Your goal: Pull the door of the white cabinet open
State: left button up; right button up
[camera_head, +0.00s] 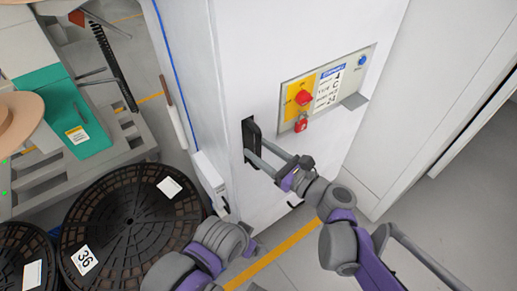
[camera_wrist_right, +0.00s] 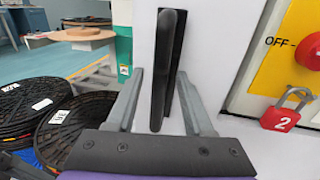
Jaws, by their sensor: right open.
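The white cabinet (camera_head: 245,65) stands upright in the middle of the head view. Its door looks shut; no gap shows. A black upright handle (camera_head: 251,131) sits on the front face near the left edge. It also shows in the right wrist view (camera_wrist_right: 169,60) as a long vertical bar. My right gripper (camera_head: 254,148) is open at the handle, one finger on each side of the bar. In the right wrist view gaps remain between the fingers (camera_wrist_right: 160,75) and the bar.
A control panel (camera_head: 342,85) with a red switch (camera_head: 303,97) and red padlock (camera_head: 300,125) lies right of the handle. Black reels (camera_head: 125,215) and a green machine (camera_head: 80,135) stand left. Grey floor with a yellow line (camera_head: 275,255) lies in front.

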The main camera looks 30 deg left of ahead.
jog(key=shift+a, duration=0.3)
grip_shut()
dwell(1.3)
